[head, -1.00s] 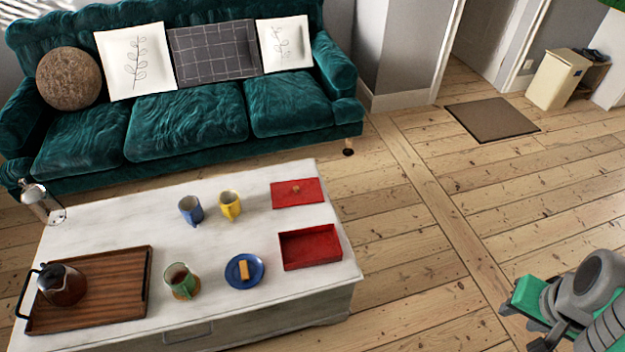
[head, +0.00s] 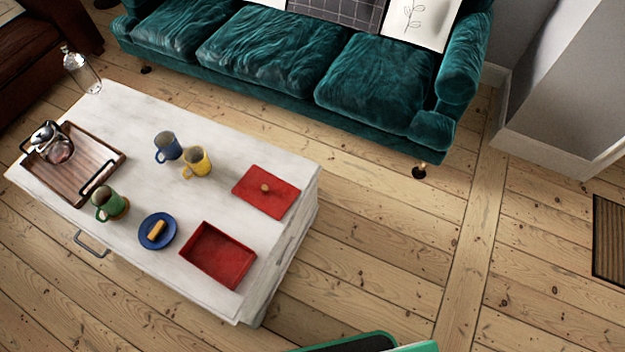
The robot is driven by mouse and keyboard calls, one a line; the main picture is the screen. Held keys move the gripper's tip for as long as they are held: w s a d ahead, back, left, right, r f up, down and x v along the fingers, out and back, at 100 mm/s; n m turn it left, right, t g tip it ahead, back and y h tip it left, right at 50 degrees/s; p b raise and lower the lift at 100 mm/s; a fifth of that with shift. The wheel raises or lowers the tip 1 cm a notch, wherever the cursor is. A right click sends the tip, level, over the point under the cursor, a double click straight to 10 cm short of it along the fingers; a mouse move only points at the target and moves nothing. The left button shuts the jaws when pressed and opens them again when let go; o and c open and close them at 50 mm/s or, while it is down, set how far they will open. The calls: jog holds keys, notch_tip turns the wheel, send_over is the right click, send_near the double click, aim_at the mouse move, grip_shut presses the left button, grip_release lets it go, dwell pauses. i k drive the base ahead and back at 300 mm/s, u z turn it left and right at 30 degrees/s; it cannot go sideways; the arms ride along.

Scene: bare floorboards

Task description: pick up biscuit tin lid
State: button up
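The biscuit tin lid (head: 278,195) is a flat red rectangle with a small round wooden knob on top. It lies flat on the white table near its right end. The open red biscuit tin (head: 219,254) sits apart from it, nearer the table's front right corner, and looks empty. My gripper is not in the head view. Only a green and dark part of my own body shows at the bottom edge.
On the white table (head: 232,142) stand a yellow mug (head: 198,163), a blue mug (head: 168,147), a green mug (head: 106,204), a blue plate (head: 157,232) with a biscuit, and a wooden tray (head: 85,175) with a pot. A green sofa (head: 270,60) is behind. Floor right of the table is clear.

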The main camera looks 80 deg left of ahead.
aim_at(271, 194)
jog(key=i, duration=0.25)
jog(key=z, duration=4.1)
jog(key=k, duration=2.05)
jog(key=z, duration=1.1)
jog(key=i, duration=0.5)
jog(key=u, duration=0.05)
